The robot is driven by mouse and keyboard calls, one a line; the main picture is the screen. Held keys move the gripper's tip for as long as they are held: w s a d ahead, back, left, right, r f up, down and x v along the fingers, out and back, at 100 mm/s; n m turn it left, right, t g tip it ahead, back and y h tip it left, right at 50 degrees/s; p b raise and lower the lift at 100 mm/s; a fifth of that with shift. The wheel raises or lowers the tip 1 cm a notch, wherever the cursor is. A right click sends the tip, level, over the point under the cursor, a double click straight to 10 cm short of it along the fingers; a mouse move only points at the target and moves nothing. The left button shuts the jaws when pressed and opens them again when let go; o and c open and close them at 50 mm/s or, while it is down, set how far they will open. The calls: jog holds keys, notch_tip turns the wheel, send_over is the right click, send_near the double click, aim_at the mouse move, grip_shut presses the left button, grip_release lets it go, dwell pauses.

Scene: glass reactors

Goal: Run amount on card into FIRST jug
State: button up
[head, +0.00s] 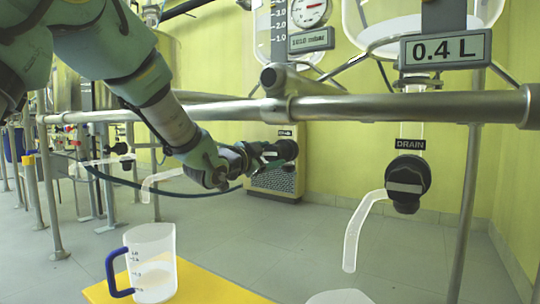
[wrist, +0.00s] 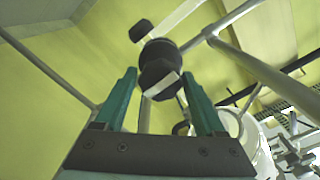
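My gripper (head: 262,158) is in front of the left drain valve, its dark knob (head: 286,150) partly hidden by the fingers. In the wrist view my gripper (wrist: 164,88) is open, and the black valve knob (wrist: 160,62) lies between and just beyond the green fingertips; I cannot tell whether they touch. A clear jug (head: 152,246) with a blue handle stands on a yellow surface (head: 205,284) at lower left; a pale layer shows in its lower part. A second rim (head: 338,297) shows at the bottom edge. The display (head: 445,49) reads 0.4 L.
A right drain valve (head: 407,184) has a clear spout (head: 357,235) above the second rim. A steel rail (head: 400,108) crosses in front of the reactors. A pale spout (head: 152,184) shows behind my arm. A gauge (head: 310,12) hangs above. The middle floor is clear.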

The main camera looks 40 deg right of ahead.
jog(key=shift+o, duration=1.4)
jog(key=p+v, duration=0.3)
jog(key=v, duration=0.8)
jog(key=shift+p, duration=0.4)
